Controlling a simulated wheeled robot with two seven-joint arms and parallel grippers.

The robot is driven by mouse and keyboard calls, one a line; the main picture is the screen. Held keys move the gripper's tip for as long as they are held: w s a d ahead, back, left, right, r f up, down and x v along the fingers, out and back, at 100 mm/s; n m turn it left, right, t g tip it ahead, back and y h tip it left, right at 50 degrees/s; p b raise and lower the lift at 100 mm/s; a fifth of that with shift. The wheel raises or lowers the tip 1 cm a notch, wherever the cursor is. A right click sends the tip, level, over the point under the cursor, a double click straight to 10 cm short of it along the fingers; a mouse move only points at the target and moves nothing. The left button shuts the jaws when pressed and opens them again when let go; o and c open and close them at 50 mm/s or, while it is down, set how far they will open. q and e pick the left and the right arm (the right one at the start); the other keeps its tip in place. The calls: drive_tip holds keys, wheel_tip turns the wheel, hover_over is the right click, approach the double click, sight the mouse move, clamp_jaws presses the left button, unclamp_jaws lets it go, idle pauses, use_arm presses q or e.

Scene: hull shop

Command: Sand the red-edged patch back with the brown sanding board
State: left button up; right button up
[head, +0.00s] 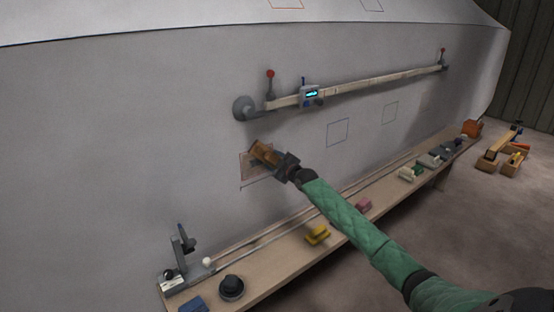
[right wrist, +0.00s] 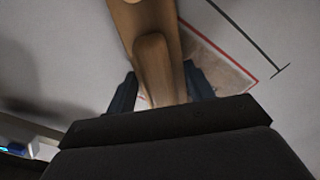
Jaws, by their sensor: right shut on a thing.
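The brown sanding board (head: 263,152) is in my right gripper (head: 279,162), which is shut on its handle. In the right wrist view the board (right wrist: 155,62) runs up between the two fingers of the gripper (right wrist: 160,92). The red-edged patch (head: 255,168) is on the pale hull, partly behind the board and gripper. Its red edge and brownish surface (right wrist: 222,70) show to the right of the board in the right wrist view. The board lies over the patch; I cannot tell whether it touches. My left gripper is not in view.
A rail (head: 370,85) with a small display unit (head: 311,97) is fixed to the hull above. A blue-outlined square (head: 338,132) is right of the patch. A wooden bench (head: 290,257) below carries a yellow block (head: 317,235), a pink block (head: 363,206) and a black round thing (head: 231,288).

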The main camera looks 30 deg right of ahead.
sight(263, 159)
drive_tip(key=shift+s+a+r+p, duration=0.15)
drive_tip(key=shift+a+p, duration=0.85)
drive_tip(key=shift+a, duration=0.5)
drive_tip(key=shift+a+p, duration=0.35)
drive_tip(key=shift+a, duration=0.35)
drive_tip(key=shift+a+p, duration=0.65)
drive_tip(key=shift+a, duration=0.25)
drive_tip(key=shift+s+a+p, duration=0.2)
drive_tip(key=shift+a+p, duration=0.65)
drive_tip(key=shift+a, duration=0.9)
drive_tip(key=shift+s+a+p, duration=0.15)
drive_tip(key=shift+a+p, duration=0.7)
drive_tip(key=shift+a, duration=0.9)
drive_tip(key=shift+r+p, duration=0.6)
drive_tip(key=shift+r, duration=0.2)
drive_tip(key=shift+w+d+f, duration=0.1)
drive_tip(key=shift+d, duration=0.5)
drive_tip(key=shift+w+d+b, duration=0.2)
drive_tip(key=shift+d+b, duration=0.7)
drive_tip(key=shift+d, duration=1.65)
drive_tip(key=shift+d+b, duration=0.5)
drive_tip(key=shift+d, duration=0.75)
drive_tip(key=shift+w+d+b, duration=0.2)
drive_tip(key=shift+d+b, duration=0.35)
drive_tip(key=shift+d, duration=1.05)
drive_tip(key=shift+w+d+b, duration=0.1)
drive_tip(key=shift+d+b, duration=0.45)
drive_tip(key=shift+d, duration=0.85)
drive_tip(key=o, duration=0.3)
drive_tip(key=c, duration=0.3)
